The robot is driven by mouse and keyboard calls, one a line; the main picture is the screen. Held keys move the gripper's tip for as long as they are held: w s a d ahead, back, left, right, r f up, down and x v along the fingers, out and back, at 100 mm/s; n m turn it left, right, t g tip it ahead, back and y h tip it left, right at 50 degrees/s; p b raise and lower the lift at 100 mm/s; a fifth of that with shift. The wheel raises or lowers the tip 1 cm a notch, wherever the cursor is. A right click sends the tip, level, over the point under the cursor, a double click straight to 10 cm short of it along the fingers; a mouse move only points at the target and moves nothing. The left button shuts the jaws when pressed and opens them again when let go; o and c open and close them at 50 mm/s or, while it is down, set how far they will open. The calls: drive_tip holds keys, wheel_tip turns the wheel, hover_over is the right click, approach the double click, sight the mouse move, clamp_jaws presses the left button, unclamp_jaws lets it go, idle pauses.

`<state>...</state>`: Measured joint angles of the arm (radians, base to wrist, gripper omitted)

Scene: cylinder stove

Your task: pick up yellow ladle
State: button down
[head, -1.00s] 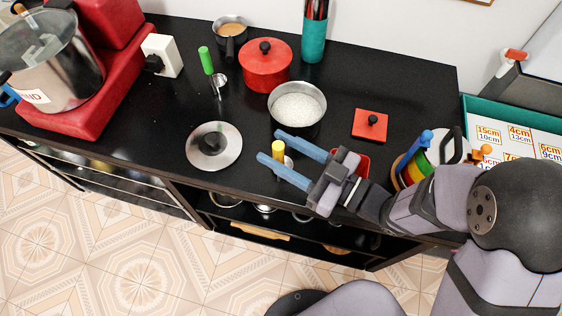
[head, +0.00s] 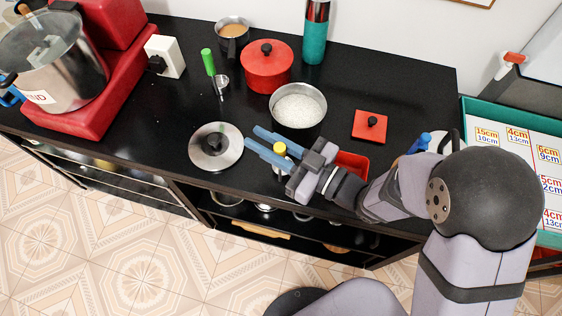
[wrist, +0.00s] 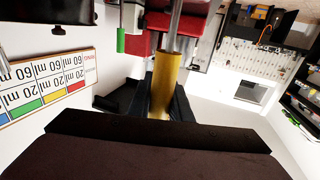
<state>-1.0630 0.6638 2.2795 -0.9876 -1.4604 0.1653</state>
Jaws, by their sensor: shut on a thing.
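The yellow ladle's handle (head: 279,149) stands near the front edge of the black counter in the head view. My gripper (head: 255,138) comes in from the right, its two blue fingers on either side of the handle. The gripper is shut on the handle. In the wrist view the yellow handle (wrist: 167,84) lies between the dark fingers. The ladle's bowl is mostly hidden by the fingers in the head view.
A round lid (head: 216,147) lies just left of the fingertips. A red container (head: 352,162) is beside the gripper. The green-handled ladle (head: 208,61) stands farther back.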

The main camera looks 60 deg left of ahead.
drive_tip(key=shift+r, duration=0.1)
wheel_tip(320, 180, up, 10)
idle(0.9)
